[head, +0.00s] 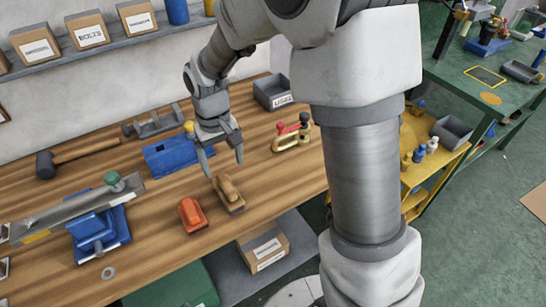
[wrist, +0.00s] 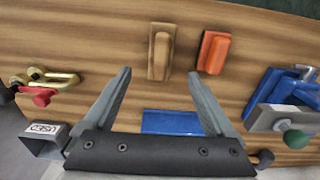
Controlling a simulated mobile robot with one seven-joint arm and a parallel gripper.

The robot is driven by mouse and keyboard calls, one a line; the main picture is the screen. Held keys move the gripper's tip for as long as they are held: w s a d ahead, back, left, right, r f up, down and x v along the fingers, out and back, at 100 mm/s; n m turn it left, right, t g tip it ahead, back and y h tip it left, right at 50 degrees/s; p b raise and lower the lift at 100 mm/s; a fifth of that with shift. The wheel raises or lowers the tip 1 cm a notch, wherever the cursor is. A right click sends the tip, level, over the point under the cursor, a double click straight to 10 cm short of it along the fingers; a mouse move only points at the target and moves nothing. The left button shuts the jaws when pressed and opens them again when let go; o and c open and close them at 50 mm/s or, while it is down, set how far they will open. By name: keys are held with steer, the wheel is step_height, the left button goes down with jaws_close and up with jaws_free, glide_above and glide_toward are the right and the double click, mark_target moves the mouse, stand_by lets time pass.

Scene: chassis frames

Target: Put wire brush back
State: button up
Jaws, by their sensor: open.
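A wooden-handled brush (head: 229,194), which looks like the wire brush, lies on the wooden workbench near its front edge. In the wrist view the brush (wrist: 160,52) lies ahead of the fingertips, between their lines. Its bristles are hidden underneath. An orange-topped block or brush (head: 192,214) lies beside it, apart from it; it also shows in the wrist view (wrist: 213,52). My gripper (head: 224,168) is open and empty, above the bench just behind the wooden brush. In the wrist view my gripper (wrist: 158,75) has its fingers spread, touching nothing.
A blue block or tray (head: 168,155) sits behind the gripper. A blue vise (head: 97,228) clamps a metal bar at left. A mallet (head: 45,165) lies further back. A grey bin labelled USED (head: 270,97) and a red-handled clamp (head: 291,134) stand at right.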

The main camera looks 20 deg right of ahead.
steer(key=s+d+r+m+t, duration=0.1)
steer(key=s+d+r+t, duration=0.1)
steer(key=s+d+r, duration=0.3)
steer(key=s+d+r+m+t, duration=0.1)
steer(key=s+d+r, duration=0.2)
steer(key=r, duration=0.5)
steer(key=s+d+r+m+t, duration=0.1)
steer(key=s+d+r, duration=0.3)
steer(key=s, duration=0.6)
steer(key=shift+t, duration=0.8)
steer(key=shift+s, duration=0.1)
